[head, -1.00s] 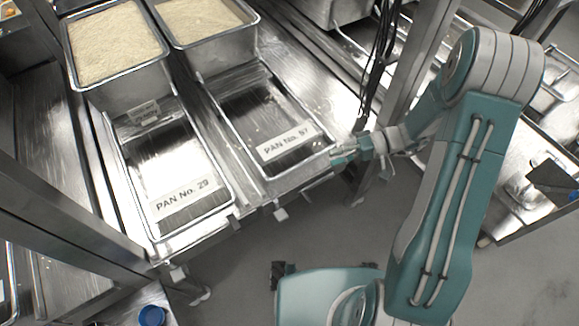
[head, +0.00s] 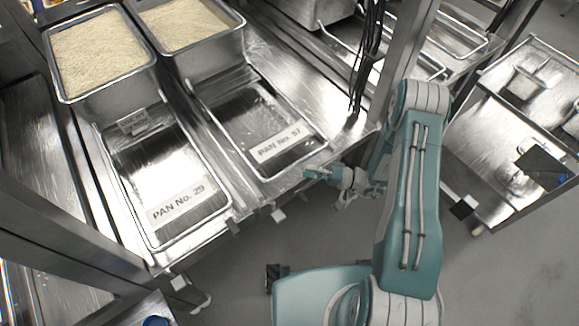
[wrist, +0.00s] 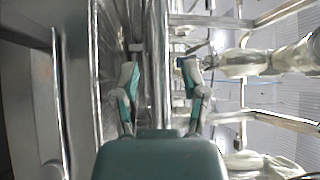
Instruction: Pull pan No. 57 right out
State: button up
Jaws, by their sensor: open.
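Pan No. 57 (head: 238,112) is a shallow, shiny metal pan with a raised rim and a white label (head: 278,143) near its front end. It lies on the metal counter in front of a rice-filled container. My gripper (head: 312,173) is at the pan's front edge, near its right front corner. In the head view I cannot tell whether it touches the rim. In the wrist view my gripper (wrist: 160,72) has its two fingers spread apart. A bright metal edge runs between them in that picture; whether it is the pan's rim or the counter's edge is unclear.
Pan No. 29 (head: 135,165) lies to the left. Two rice containers (head: 105,50) (head: 205,65) stand behind the pans. A steel post (head: 408,45) and dark cables (head: 368,50) are on the right. A metal cart (head: 500,145) stands farther right. Grey floor is open before the counter.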

aim_at(289, 168)
jog(key=x, duration=0.6)
jog(key=shift+a, duration=0.25)
jog(key=shift+d, duration=0.1)
grip_shut()
